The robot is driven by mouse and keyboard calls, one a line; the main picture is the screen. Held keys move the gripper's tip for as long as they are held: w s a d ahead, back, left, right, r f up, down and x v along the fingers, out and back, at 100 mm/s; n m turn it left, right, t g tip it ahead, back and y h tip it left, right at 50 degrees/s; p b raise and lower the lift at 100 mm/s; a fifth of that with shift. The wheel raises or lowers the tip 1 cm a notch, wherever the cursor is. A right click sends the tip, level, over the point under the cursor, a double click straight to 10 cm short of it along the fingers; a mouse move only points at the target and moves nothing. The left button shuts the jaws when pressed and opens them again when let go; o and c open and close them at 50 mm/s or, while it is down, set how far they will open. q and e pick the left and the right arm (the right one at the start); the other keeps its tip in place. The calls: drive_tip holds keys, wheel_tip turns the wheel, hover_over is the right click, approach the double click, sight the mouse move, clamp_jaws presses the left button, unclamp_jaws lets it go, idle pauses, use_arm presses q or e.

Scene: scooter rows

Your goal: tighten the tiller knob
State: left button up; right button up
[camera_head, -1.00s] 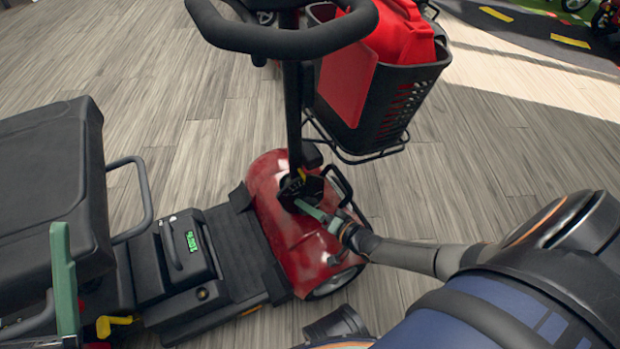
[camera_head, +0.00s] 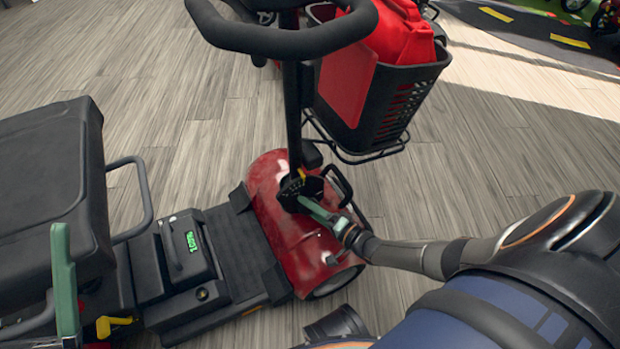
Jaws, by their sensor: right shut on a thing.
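A mobility scooter with a red front body (camera_head: 285,240) stands on the floor. Its black tiller post (camera_head: 292,110) rises from a dark pivot hub at its base, with a small yellow part beside it. My right gripper (camera_head: 306,203) reaches in from the right, its green-grey fingers at the hub. It is shut on the tiller knob, which is mostly hidden by the fingers and hub.
Black handlebars (camera_head: 285,38) and a black basket (camera_head: 390,105) holding a red item (camera_head: 400,35) overhang the hub. The black seat (camera_head: 50,190) and a battery box with a green display (camera_head: 191,241) are at left. Wooden floor (camera_head: 480,170) is clear at right.

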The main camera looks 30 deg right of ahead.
drive_tip(key=o, duration=1.4)
drive_tip(key=shift+c, duration=0.2)
drive_tip(key=p+v, duration=0.3)
drive_tip(key=v, duration=0.8)
drive_tip(key=shift+s+d, duration=0.1)
drive_tip(key=shift+s, duration=0.05)
drive_tip(key=shift+s+d+r, duration=0.1)
drive_tip(key=shift+s+d, duration=0.05)
drive_tip(key=shift+s, duration=0.45)
